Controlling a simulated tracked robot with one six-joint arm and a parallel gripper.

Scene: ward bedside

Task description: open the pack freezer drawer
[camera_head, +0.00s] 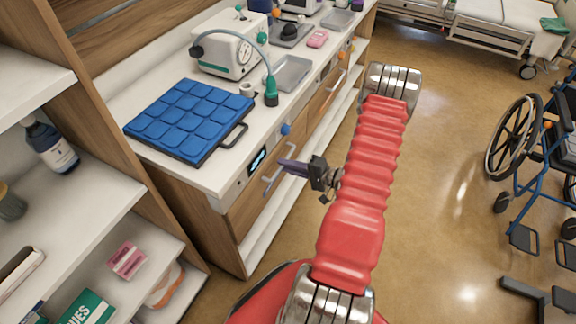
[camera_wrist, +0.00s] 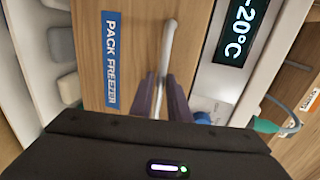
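The pack freezer drawer (camera_wrist: 140,45) has a wooden front with a blue "PACK FREEZER" label (camera_wrist: 111,60) in the wrist view. Its front (camera_head: 250,205) looks flush with the cabinet in the head view. Its pale bar handle (camera_wrist: 168,45) also shows in the head view (camera_head: 268,184). My gripper (camera_wrist: 161,82) has dark purple fingers standing apart, one on each side of the handle's near end. In the head view my gripper (camera_head: 283,166) reaches in from the right, close to the handle. Whether the fingers touch the bar is hard to tell.
A display (camera_wrist: 236,30) reading -20°C sits beside the drawer. A blue pad tray (camera_head: 225,143) and a white device (camera_head: 228,45) stand on the counter above. Open shelves (camera_head: 90,215) are at the left. The floor (camera_head: 440,200) is clear towards a wheelchair (camera_head: 545,150).

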